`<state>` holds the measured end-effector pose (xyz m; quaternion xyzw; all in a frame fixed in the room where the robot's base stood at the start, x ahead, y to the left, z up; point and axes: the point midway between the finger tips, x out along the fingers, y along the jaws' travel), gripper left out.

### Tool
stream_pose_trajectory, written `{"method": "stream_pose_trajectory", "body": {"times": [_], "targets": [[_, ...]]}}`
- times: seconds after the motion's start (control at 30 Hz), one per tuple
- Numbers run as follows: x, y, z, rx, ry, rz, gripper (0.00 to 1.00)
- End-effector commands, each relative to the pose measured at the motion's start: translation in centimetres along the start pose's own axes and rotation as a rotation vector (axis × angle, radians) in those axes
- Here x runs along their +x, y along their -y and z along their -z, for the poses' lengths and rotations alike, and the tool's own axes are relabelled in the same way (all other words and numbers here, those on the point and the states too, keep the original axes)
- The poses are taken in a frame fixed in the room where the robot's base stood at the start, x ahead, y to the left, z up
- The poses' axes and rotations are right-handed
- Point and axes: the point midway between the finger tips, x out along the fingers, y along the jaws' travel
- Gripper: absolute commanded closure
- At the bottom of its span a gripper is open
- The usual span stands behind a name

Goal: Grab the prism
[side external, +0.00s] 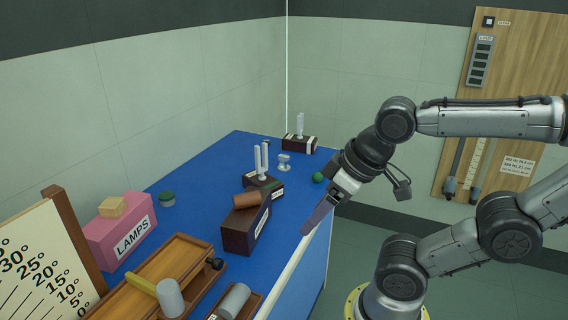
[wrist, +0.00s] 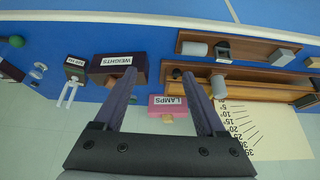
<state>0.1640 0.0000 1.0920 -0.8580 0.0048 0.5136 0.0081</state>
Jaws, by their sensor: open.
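I cannot make out a prism for certain in either view. My gripper (side external: 310,226) hangs over the bench's right edge in the side external view, beside the dark WEIGHTS box (side external: 238,236). Its two purple fingers are spread apart with nothing between them, and they also show in the wrist view (wrist: 159,75). In the wrist view the WEIGHTS box (wrist: 112,78) lies by the left finger, and the pink LAMPS box (wrist: 160,101) shows between and beyond the fingers. Part of the bench is hidden behind my gripper.
The blue bench (side external: 205,180) carries a wooden rail (side external: 150,275), a grey cylinder (side external: 235,300), the LAMPS box (side external: 122,240), a green ball (side external: 318,177), a small pale stand (side external: 284,160) and forked pieces on dark boxes. An angle scale board (side external: 40,265) stands left. Blue bench at the back left is clear.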

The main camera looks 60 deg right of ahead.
Motion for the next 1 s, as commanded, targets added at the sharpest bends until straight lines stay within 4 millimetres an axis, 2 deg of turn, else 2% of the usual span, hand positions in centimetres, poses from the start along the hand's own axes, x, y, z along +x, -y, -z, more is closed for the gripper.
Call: {"method": "stream_pose_trajectory", "body": {"times": [0.07, 0.17, 0.3, 0.47, 0.6, 0.67, 0.8, 0.87, 1.0], "targets": [[-0.6, -0.1, 0.9, 0.038, -0.025, -0.005, 0.27], [-2.2, -0.3, 3.8, 0.083, -0.087, -0.013, 0.27], [-3.8, -1.5, 9.3, 0.174, -0.133, -0.045, 0.27], [-4.1, -4.1, 15.7, 0.293, -0.159, -0.099, 0.27], [-3.0, -7.8, 21.4, 0.41, -0.166, -0.16, 0.27], [-2.2, -9.8, 23.6, 0.46, -0.166, -0.186, 0.27], [0.5, -15.3, 27.6, 0.571, -0.157, -0.251, 0.27], [2.0, -17.9, 28.9, 0.619, -0.15, -0.278, 0.27], [6.0, -24.6, 30.4, 0.722, -0.123, -0.342, 0.27]]}}
